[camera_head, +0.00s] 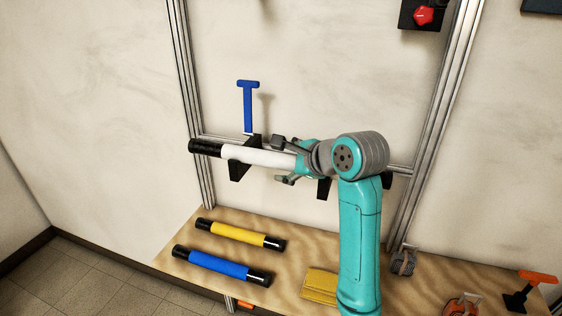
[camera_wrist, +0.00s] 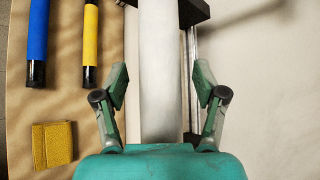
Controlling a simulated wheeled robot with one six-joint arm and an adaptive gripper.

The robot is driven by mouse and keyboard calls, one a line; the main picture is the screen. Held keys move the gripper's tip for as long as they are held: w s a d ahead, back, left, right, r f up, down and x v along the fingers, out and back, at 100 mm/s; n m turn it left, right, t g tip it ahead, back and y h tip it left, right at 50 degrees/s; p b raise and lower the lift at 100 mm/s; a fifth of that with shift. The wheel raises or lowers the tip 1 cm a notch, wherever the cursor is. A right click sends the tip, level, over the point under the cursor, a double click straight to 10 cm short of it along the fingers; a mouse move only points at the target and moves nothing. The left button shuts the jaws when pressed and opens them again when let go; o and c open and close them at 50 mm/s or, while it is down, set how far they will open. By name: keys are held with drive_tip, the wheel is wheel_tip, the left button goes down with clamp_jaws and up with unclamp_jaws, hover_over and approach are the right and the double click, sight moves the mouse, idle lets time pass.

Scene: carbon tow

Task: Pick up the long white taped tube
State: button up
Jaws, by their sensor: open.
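The long white tube (camera_head: 262,157) lies roughly level across black brackets (camera_head: 240,168) on the metal frame. Its left end is black; its right part is hidden behind my arm. In the wrist view the white tube (camera_wrist: 162,80) runs up the middle of the picture. My gripper (camera_head: 285,160) is at the right part of the tube. In the wrist view my gripper (camera_wrist: 163,82) is open, with one finger on each side of the tube. A visible gap separates each finger from the tube, so neither is seen gripping it.
A yellow tube (camera_head: 238,233) and a blue tube (camera_head: 215,265) with black ends lie on the wooden bench (camera_head: 180,240) below. A blue T-shaped tool (camera_head: 248,105) stands above the white tube. Metal uprights (camera_head: 190,100) flank the pale wall.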

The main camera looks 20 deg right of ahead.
drive_tip(key=c, duration=1.3)
clamp_jaws()
drive_tip(key=shift+r, duration=0.15)
